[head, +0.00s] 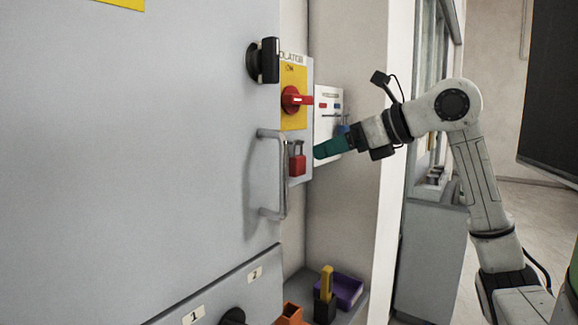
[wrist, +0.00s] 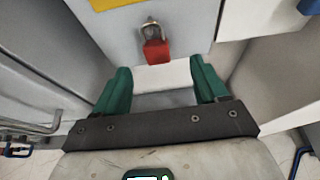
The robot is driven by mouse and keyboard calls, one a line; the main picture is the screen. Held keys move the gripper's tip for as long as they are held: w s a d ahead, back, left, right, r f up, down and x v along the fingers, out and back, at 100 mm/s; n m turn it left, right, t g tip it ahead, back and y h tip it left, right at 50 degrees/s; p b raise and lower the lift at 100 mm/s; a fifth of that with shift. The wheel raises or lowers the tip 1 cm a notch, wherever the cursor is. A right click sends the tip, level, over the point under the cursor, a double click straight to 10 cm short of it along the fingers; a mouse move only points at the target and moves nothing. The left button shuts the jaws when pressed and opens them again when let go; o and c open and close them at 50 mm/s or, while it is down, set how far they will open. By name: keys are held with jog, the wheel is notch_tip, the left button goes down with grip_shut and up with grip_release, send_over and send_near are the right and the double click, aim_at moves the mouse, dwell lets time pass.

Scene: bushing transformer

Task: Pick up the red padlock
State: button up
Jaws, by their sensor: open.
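The red padlock (head: 297,163) hangs by its metal shackle on the grey isolator panel, below the red rotary switch (head: 293,99). It also shows in the wrist view (wrist: 157,50), near the top middle, upright against the panel. My gripper (head: 318,152) is just to the right of the padlock in the head view, its green fingers pointing left. In the wrist view my gripper (wrist: 162,82) has its two green fingers spread wide, with nothing held between them. The padlock appears beyond the fingertips, roughly centred between them and apart from them.
A cabinet door with a metal handle (head: 284,175) stands just left of the padlock. A white panel (head: 328,99) with small blue and red parts is to its right. Below are a purple bin (head: 347,290), a yellow-and-black tool (head: 326,295) and an orange object (head: 291,314).

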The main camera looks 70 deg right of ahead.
aim_at(302, 161)
jog(key=x, duration=0.2)
jog(key=p+x, duration=0.1)
jog(key=x, duration=0.4)
jog(key=shift+a+f, duration=0.1)
jog(key=shift+a, duration=0.3)
jog(key=shift+w+d+f, duration=0.2)
jog(key=shift+w+f, duration=0.1)
jog(key=shift+w, duration=0.25)
jog(key=shift+c, duration=0.3)
jog(key=c, duration=1)
